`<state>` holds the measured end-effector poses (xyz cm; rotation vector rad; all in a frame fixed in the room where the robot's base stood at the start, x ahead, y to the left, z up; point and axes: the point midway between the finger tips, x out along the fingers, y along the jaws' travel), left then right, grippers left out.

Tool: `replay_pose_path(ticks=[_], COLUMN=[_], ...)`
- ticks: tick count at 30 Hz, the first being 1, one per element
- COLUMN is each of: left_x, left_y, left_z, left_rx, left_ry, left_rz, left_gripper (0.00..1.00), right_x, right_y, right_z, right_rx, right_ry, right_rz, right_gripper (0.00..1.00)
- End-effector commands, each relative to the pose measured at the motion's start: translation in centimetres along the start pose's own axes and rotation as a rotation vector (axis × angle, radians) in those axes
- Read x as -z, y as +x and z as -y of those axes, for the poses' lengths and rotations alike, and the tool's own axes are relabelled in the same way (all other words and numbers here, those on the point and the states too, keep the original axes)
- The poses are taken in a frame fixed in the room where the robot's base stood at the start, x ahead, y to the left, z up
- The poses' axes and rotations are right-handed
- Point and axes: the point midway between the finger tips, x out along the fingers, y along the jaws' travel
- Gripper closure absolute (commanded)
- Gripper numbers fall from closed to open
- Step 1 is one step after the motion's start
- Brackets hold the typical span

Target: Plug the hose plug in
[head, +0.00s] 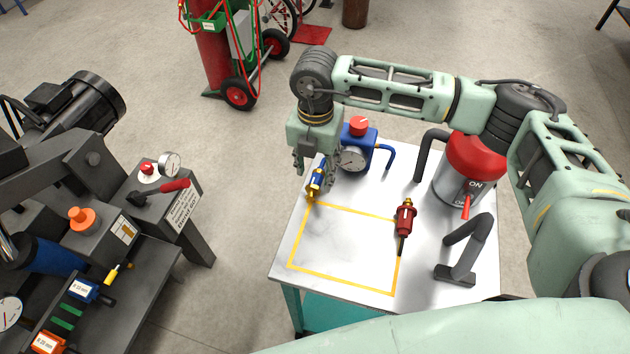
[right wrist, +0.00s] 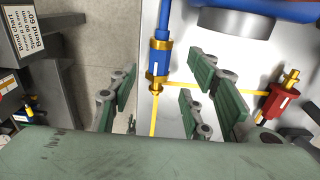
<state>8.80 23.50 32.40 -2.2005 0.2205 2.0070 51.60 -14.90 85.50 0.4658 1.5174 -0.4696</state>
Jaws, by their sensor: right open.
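A blue hose plug with brass-coloured ends (head: 317,180) is at the left edge of the white table, near a corner of the yellow outline. It also shows in the right wrist view (right wrist: 160,60), with a blue hose running from its top. A red plug with brass-coloured ends (head: 405,217) lies further right on the table and shows in the right wrist view (right wrist: 280,103). My right gripper (head: 309,168) is open, close to the blue plug. In the right wrist view, the blue plug appears between its spread green-padded fingers; contact cannot be told. My left gripper is out of view.
The white table (head: 340,284) carries a blue pump with a gauge (head: 357,147), a red-and-grey unit with an ON/OFF lever (head: 471,165) and a dark bracket (head: 465,250). A dark bending machine (head: 137,300) stands left, across a floor gap.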

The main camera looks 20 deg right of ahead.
Motion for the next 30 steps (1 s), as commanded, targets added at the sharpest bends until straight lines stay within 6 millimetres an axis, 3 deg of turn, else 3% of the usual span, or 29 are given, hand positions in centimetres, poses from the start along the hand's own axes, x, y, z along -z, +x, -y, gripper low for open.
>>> replay_pose_path(ticks=[7,17,30], left_x=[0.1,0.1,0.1], left_y=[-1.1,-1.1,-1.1], left_z=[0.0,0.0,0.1], left_rx=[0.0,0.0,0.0], left_ry=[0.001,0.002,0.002], left_rz=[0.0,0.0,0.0], left_gripper=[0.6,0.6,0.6], right_x=[-0.3,-0.3,-0.3], right_y=[3.5,4.3,4.2], right_z=[-0.1,-0.1,-0.1], right_rx=[0.001,-0.001,-0.001], right_ry=[-0.001,-0.002,-0.002], right_rz=[-0.004,-0.002,-0.003], right_gripper=[0.55,0.56,0.95])
